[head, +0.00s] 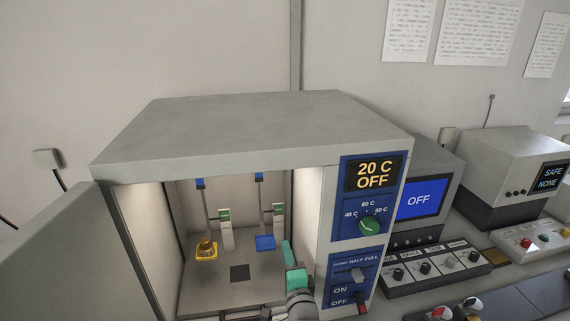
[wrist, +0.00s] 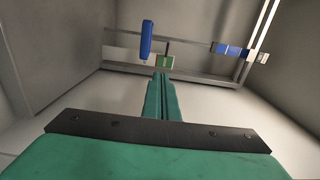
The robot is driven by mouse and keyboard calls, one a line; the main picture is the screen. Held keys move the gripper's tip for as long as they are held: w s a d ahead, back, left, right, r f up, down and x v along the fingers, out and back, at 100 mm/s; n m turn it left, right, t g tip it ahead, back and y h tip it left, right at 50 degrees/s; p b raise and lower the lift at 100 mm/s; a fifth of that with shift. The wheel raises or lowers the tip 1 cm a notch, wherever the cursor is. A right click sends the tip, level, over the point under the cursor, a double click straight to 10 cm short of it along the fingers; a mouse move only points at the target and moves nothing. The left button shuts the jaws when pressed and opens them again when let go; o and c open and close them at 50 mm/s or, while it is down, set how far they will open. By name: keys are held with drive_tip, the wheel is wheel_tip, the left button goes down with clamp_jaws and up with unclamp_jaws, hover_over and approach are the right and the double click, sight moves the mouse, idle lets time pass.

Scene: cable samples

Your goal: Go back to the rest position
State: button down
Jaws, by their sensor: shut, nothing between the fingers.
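My gripper (head: 287,252) is in the front right of the open grey test chamber (head: 250,118), with its teal fingers pointing up and inward. In the wrist view its two fingers (wrist: 162,80) lie together with nothing held. A yellow holder (head: 206,256) with a small brownish sample (head: 205,246) hangs at the chamber's left. An empty-looking blue holder (head: 265,243) hangs to the left of my fingers, apart from them. The wrist view shows a blue piece (wrist: 146,42) and a green tag (wrist: 166,63) beyond the fingertips.
The chamber door (head: 55,258) stands open at the left. The control panel (head: 366,215), reading 20 C OFF, is close on the right of my arm. Another unit with an OFF screen (head: 420,199) and switch boxes (head: 435,265) stand farther right.

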drive_tip(key=s+f+n+h, duration=0.1)
drive_tip(key=s+f+n, duration=0.1)
drive_tip(key=s+f, duration=0.3)
drive_tip(key=s+f+n+h, duration=0.1)
drive_tip(key=s+f+n, duration=0.1)
drive_tip(key=s+f, duration=0.4)
drive_tip(key=s+f+n+g+h, duration=0.1)
drive_tip(key=s+f, duration=0.5)
drive_tip(key=s, duration=0.7)
drive_tip(key=shift+d+f+n, duration=0.15)
drive_tip(key=shift+d+n, duration=0.2)
drive_tip(key=shift+n, duration=0.05)
drive_tip(key=s+r+n+g, duration=0.1)
drive_tip(key=s+r+n, duration=0.2)
drive_tip(key=s+n, duration=0.6)
drive_tip(key=s+a, duration=0.1)
drive_tip(key=s, duration=1.5)
drive_tip(key=shift+s+n+h, duration=0.3)
drive_tip(key=shift+n, duration=0.1)
drive_tip(key=shift+w, duration=0.2)
